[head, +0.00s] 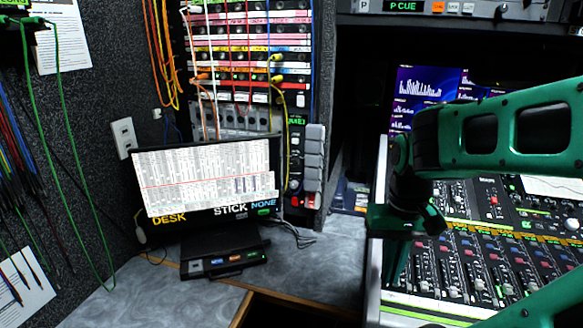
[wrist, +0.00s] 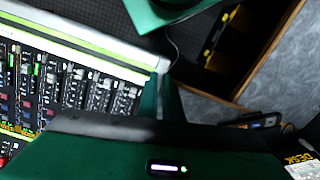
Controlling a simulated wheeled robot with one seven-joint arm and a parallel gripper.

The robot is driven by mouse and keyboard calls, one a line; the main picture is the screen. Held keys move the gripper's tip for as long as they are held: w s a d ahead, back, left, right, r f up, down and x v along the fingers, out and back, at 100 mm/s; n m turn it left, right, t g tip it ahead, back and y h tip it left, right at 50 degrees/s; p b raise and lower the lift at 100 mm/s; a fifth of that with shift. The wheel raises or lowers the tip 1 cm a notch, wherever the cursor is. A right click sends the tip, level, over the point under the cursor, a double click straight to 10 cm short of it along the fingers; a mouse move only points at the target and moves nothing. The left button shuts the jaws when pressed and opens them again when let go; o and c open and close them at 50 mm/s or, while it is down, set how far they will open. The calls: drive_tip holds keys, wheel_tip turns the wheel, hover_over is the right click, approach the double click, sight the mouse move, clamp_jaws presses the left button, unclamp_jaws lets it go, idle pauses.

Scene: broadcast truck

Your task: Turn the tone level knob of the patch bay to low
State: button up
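The patch bay (head: 250,45) stands in the rack at the back, upper middle of the head view, with rows of coloured strips and plugged cables. I cannot make out its tone level knob or that knob's setting. My gripper (head: 394,264) hangs down at the right of the head view, over the left edge of the mixing console, well apart from the patch bay. In the wrist view its dark green body fills the bottom. I cannot tell whether its fingers are apart; nothing held shows.
The mixing console (head: 470,262) fills the lower right and also shows in the wrist view (wrist: 65,80). A monitor (head: 207,180) stands on the grey desk (head: 325,262) in front of the rack. Orange, yellow and white cables hang around the patch bay. Green cables hang at left.

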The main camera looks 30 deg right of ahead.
drive_tip(key=o, duration=0.5)
drive_tip(key=shift+s+d+r, duration=0.1)
drive_tip(key=shift+s+r, duration=0.05)
drive_tip(key=shift+s, duration=0.25)
drive_tip(key=shift+o, duration=1.1)
drive_tip(key=shift+w+d, duration=0.2)
drive_tip(key=shift+d, duration=0.1)
drive_tip(key=w+d+f+m+h, duration=0.1)
drive_tip(key=w+d, duration=0.1)
drive_tip(key=w, duration=0.1)
drive_tip(key=w+d+f+m+h, duration=0.1)
drive_tip(key=w+d+h, duration=0.1)
drive_tip(key=w, duration=0.2)
drive_tip(key=w+d+f+m+h, duration=0.1)
drive_tip(key=w+d+f, duration=0.1)
drive_tip(key=w+d, duration=0.1)
drive_tip(key=shift+w+f+h, duration=0.1)
drive_tip(key=shift+w+h, duration=0.2)
drive_tip(key=shift+w, duration=0.25)
drive_tip(key=w+d+m+t+h, duration=0.1)
drive_tip(key=w+d+t+h, duration=0.3)
drive_tip(key=w, duration=0.6)
drive_tip(key=n+t+h, duration=0.4)
drive_tip(key=t, duration=0.5)
approach(293, 164)
drive_tip(key=x, duration=0.8)
drive_tip(key=shift+w+d, duration=0.1)
drive_tip(key=shift+d, duration=0.05)
